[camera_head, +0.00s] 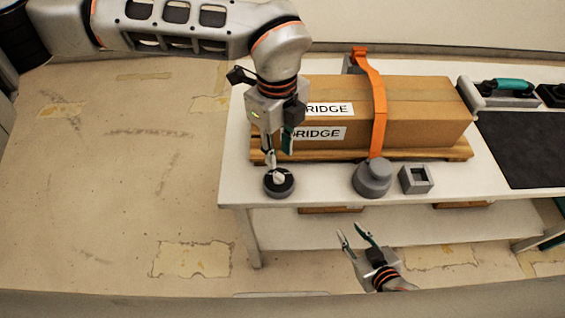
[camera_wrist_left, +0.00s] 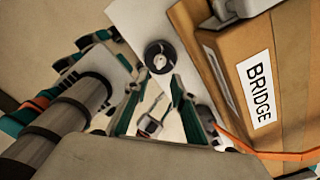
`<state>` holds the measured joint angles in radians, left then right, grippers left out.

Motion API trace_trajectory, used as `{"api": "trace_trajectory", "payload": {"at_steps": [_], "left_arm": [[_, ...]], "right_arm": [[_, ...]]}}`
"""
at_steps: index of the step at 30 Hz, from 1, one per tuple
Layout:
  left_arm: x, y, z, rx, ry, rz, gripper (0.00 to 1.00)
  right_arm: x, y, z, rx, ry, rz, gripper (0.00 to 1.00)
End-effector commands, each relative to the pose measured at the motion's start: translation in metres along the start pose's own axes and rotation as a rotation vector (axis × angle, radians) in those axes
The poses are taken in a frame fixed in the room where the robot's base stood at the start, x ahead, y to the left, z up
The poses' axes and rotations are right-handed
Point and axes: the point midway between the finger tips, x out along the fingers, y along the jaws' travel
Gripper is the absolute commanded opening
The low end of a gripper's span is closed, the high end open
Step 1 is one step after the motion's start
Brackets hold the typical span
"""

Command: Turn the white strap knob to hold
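The white knob (camera_head: 279,177) sits on top of a round dark dial (camera_head: 279,190) near the front left corner of the table. In the left wrist view the white knob (camera_wrist_left: 160,62) shows just past my fingertips, in line with the gap between them. My left gripper (camera_head: 272,160) points down right over the knob, with its fingers apart and nothing held between them (camera_wrist_left: 158,84). I cannot tell whether a fingertip touches the knob. My right gripper (camera_head: 350,234) is open and empty, low in front of the table.
A cardboard box (camera_head: 425,110) marked BRIDGE lies on a wooden board (camera_head: 440,154) close behind the dial, with an orange strap (camera_head: 379,130) over it. A grey round fixture (camera_head: 373,179) and a grey square holder (camera_head: 416,179) stand to the right. A dark mat (camera_head: 530,150) lies farther right.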

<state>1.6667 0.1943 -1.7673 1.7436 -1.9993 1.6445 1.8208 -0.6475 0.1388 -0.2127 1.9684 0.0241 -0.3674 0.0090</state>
Motion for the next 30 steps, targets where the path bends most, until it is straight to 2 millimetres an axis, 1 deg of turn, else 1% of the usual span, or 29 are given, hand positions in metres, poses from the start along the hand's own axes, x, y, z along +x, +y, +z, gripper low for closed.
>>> {"api": "trace_trajectory", "payload": {"at_steps": [1,5,12,15,18,22,29,30], "left_arm": [[0.002,0.000,0.004,-0.007,-0.012,0.001,0.25],[0.015,0.001,0.003,-0.008,-0.010,0.003,0.25],[0.051,0.001,0.002,-0.005,-0.008,0.002,0.25],[0.064,0.001,0.003,-0.006,-0.008,0.003,0.25],[0.072,0.000,0.002,-0.005,-0.007,0.001,0.25],[0.077,0.000,0.003,-0.004,-0.008,0.001,0.25],[0.077,0.000,0.003,-0.004,-0.008,0.000,0.25],[0.077,0.000,0.003,-0.004,-0.008,0.000,0.15]], "right_arm": [[0.000,0.000,0.000,0.000,0.000,0.000,0.31],[-0.001,0.000,-0.002,-0.001,0.000,0.000,0.31],[-0.004,0.001,-0.003,-0.002,-0.004,-0.001,0.31],[-0.004,0.000,-0.003,-0.002,-0.007,-0.001,0.31],[-0.004,0.000,-0.003,-0.002,-0.008,-0.002,0.31],[-0.005,0.000,-0.003,-0.002,-0.009,-0.002,0.31],[-0.005,0.001,-0.003,-0.002,-0.009,-0.001,0.31],[-0.005,0.001,-0.003,-0.002,-0.009,-0.001,0.31]]}}
